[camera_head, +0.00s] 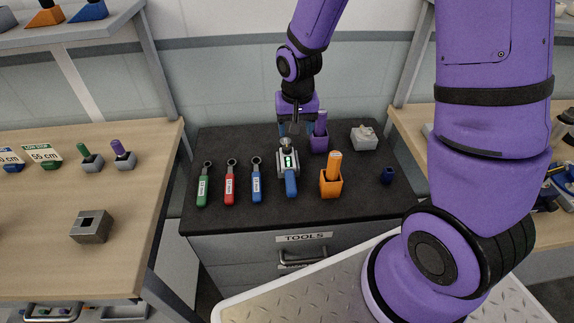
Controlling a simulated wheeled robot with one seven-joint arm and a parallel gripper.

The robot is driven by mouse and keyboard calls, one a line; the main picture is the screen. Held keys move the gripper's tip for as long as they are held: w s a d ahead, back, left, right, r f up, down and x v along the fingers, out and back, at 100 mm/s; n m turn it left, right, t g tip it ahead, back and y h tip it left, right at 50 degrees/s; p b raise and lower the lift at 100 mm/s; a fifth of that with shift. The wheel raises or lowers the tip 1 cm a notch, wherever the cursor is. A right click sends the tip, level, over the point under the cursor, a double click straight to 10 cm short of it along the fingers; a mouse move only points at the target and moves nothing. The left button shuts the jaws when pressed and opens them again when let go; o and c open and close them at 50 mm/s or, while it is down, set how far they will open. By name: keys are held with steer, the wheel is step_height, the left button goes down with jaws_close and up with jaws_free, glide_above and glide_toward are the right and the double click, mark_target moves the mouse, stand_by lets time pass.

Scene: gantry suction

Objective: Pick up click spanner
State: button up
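Three spanners with dark ring heads and labelled coloured handles lie side by side on the dark top of the tool cabinet: green (203,188), red (230,186) and blue (256,184). To their right is a grey device (287,158) with a lit green display, and a blue handle (291,183) extends from its front. I cannot tell which of these is the click spanner. My gripper (294,130) points down just behind and above the grey device. Its fingers are small and dark, so I cannot tell whether they are open or touching anything.
A purple holder (319,143), an orange holder (331,186), a pale grey block (364,139) and a small dark blue cup (387,176) stand right of the device. A wooden bench (140,215) is at left. My arm hides much of the right side.

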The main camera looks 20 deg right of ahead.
glide_above(290, 173)
steer(key=shift+g, duration=0.4)
step_height(290, 173, down, 7)
steer(key=shift+w+a+f, duration=0.1)
steer(key=shift+w+f, duration=0.05)
steer(key=shift+s+f, duration=0.2)
steer(key=shift+f, duration=5)
steer(key=c, duration=1)
steer(key=shift+c, duration=0.5)
steer(key=shift+r, duration=0.2)
